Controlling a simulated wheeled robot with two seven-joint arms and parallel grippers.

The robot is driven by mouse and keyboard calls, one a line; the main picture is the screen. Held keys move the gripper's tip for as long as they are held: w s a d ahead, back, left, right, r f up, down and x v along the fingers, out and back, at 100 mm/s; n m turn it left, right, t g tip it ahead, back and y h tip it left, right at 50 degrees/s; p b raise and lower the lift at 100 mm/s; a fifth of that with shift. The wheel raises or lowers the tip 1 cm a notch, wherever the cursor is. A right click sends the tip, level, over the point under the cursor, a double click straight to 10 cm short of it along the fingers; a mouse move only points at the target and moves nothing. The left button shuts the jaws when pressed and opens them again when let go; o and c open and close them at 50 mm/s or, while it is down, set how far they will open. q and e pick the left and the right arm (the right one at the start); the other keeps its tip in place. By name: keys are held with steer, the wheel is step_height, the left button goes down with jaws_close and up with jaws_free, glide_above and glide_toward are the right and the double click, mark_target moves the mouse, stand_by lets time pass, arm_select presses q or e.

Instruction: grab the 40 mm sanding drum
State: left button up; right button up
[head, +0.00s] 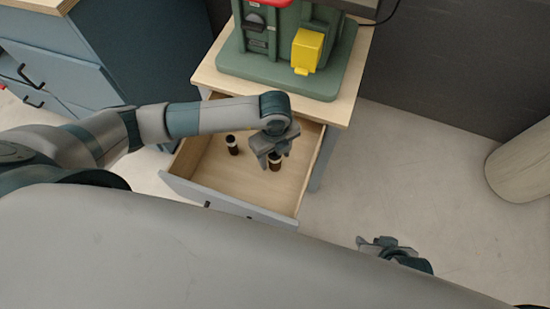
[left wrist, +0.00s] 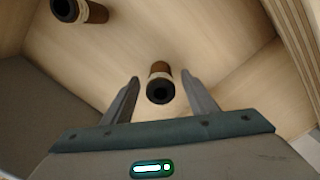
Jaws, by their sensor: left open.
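I cannot tell which is the 40 mm one. In the left wrist view the near drum (left wrist: 160,84) appears between the open fingers of my left gripper (left wrist: 160,80), with gaps at both sides. The other drum (left wrist: 80,11) is at the upper left. My right gripper (head: 387,246) is over the floor at the lower right, its jaw opening unclear.
A green machine (head: 295,45) with a yellow part (head: 307,50) stands on the cabinet top (head: 215,77) behind. A blue cabinet (head: 60,75) is at the left. A pale round object (head: 522,165) is at the right.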

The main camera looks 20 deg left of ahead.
arm_select(q)
steer(key=shift+f, duration=1.8)
steer(key=c, duration=1.2)
